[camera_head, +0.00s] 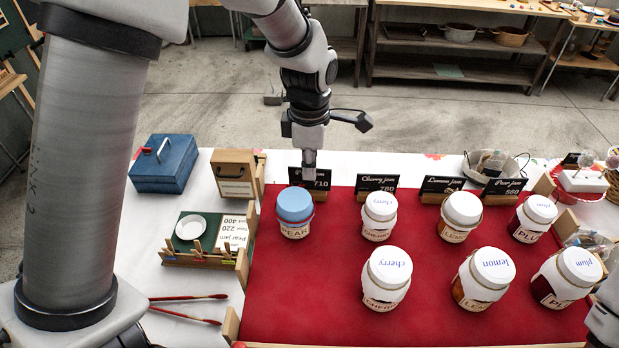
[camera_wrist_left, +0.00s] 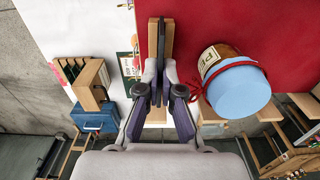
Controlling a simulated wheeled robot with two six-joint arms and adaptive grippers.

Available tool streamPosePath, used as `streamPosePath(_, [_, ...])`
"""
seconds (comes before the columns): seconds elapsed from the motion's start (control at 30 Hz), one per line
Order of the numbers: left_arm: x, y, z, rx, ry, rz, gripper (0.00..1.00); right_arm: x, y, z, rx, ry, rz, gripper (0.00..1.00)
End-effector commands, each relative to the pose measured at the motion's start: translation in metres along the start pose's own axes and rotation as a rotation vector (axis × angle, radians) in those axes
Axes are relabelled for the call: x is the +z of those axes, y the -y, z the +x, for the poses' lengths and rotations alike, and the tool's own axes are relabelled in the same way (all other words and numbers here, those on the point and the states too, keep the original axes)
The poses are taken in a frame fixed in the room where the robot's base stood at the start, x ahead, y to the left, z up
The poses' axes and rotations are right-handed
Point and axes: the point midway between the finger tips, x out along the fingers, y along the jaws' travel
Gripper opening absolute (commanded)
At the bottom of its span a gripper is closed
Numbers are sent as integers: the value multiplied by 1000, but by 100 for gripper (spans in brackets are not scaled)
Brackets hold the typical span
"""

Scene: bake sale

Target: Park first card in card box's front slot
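The first card is a black sign (camera_head: 323,178) reading 710, behind the blue-capped pear jar, standing in a wooden base. The left wrist view shows this card (camera_wrist_left: 160,45) edge-on in its base (camera_wrist_left: 168,40). My left gripper (camera_head: 309,166) points down at the card's top; in the wrist view its fingertips (camera_wrist_left: 160,72) lie on either side of the card. I cannot tell whether they press on it. The wooden card box (camera_head: 236,172) stands left of the card and also shows in the wrist view (camera_wrist_left: 92,84).
The pear jar (camera_head: 295,228) stands close in front of the card. More jars and signs stand rightward on the red cloth (camera_head: 320,290). A blue box (camera_head: 164,164) lies left of the card box, and a peg rack (camera_head: 200,260) in front. White table shows between them.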

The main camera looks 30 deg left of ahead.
Motion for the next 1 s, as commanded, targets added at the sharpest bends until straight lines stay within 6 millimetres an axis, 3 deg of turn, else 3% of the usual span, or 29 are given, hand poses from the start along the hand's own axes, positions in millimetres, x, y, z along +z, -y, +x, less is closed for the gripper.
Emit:
streamPosePath(0.5, [0,0,-40,-1,0,0,0,0,0,-42,0,0,0,40])
streamPosePath(0.87, [0,0,-41,0,0,0,0,0,0,-43,0,0,0,40])
streamPosePath(1.0, [0,0,-62,1,1,0,0,0,0,-56,0,0,0,40])
